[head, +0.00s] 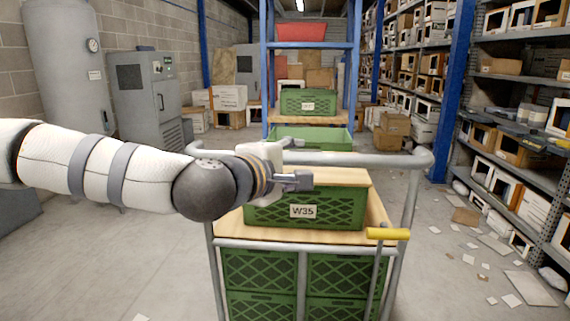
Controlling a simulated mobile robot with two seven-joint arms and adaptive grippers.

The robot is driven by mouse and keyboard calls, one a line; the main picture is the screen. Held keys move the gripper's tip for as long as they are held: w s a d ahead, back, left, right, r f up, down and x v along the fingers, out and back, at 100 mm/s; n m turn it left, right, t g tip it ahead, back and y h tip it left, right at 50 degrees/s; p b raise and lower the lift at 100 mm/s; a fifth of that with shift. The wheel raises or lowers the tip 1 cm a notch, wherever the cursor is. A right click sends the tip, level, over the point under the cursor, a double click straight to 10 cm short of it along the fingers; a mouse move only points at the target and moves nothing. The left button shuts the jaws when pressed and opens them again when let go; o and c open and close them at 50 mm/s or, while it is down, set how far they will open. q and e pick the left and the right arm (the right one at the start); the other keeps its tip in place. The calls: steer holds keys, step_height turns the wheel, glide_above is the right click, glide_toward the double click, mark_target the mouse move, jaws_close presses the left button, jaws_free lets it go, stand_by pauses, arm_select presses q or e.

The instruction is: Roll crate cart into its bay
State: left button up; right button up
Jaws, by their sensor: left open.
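A green crate labelled W35 (340,211) sits on the deck, with more green crates below. A yellow-handled lever (388,234) is at the cart's right. My left gripper (299,163) is open at the push bar, one finger above it and one below in the picture; I cannot tell if it touches. My right gripper is out of view. No bay is clearly marked.
A blue rack (265,75) with green crates stands beyond the cart. Loaded shelves (520,85) line the right, with papers and cardboard scattered on the floor. A grey cabinet (150,95) and a tank (68,65) stand left. Floor at left is mostly clear.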

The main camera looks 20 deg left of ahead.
arm_select(q)
steer(key=v, duration=0.6)
steer(key=s+d+f+m+g, duration=0.2)
steer(key=s+f+m+g, duration=0.15)
steer(key=f, duration=0.55)
steer(key=s+d+f+m+g+h+p, duration=0.1)
steer(key=s+d+f+m+g, duration=0.2)
steer(key=f, duration=0.6)
steer(key=s+d+f+m+g, duration=0.1)
steer(key=s+d+f, duration=0.1)
steer(key=s+f, duration=0.5)
steer(key=s+a+f+m+g, duration=0.2)
steer(key=s+f+m+g, duration=0.25)
steer(key=s+f, duration=0.7)
steer(key=s+a+f+m+g+y, duration=0.1)
steer(key=s+a+f+m+g, duration=0.1)
steer(key=s, duration=0.7)
steer(key=s+a+f+m+g+y+p, duration=0.1)
steer(key=s+a+f+m+g+y, duration=0.1)
steer(key=s+a, duration=0.4)
steer(key=s+f+m+g, duration=0.1)
steer(key=s+f+g, duration=0.1)
steer(key=s, duration=0.2)
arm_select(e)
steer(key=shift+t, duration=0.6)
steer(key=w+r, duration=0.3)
